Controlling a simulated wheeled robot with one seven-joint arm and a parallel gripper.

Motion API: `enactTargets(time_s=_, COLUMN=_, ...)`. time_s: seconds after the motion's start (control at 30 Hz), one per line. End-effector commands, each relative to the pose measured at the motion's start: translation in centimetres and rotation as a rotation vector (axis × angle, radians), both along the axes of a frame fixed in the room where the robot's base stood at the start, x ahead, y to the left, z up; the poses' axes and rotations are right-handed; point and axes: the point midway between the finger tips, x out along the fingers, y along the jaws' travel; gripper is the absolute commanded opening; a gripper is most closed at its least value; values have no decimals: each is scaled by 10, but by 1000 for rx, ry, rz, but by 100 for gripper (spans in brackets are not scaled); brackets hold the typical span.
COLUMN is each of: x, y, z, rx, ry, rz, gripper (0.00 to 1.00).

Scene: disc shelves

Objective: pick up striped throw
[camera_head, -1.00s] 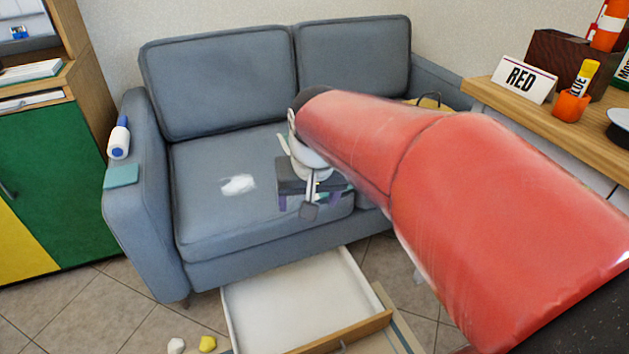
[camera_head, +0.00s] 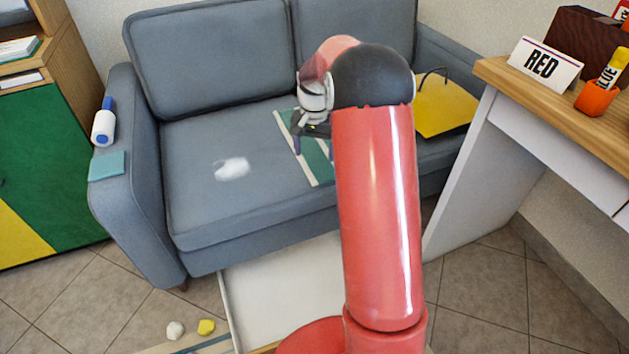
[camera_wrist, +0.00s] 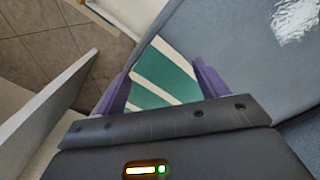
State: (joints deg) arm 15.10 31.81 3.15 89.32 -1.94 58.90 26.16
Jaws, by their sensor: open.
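The striped throw (camera_head: 314,161) is green and white and lies flat on the seat of the blue-grey sofa. My arm hides its right part in the head view. In the wrist view the throw (camera_wrist: 160,77) shows between my purple fingers. My gripper (camera_wrist: 162,82) is open and empty, above the throw. In the head view my gripper (camera_head: 311,146) hangs over the throw's upper part; I cannot tell whether a fingertip touches the cloth.
A yellow bag (camera_head: 443,106) sits to the right, near the desk (camera_head: 497,76).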

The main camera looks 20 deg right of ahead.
Motion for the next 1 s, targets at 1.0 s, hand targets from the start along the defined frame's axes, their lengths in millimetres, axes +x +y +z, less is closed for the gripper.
enactTargets(time_s=1.0, x=-1, y=0, z=-93, rx=1, ry=1, rz=1, gripper=73)
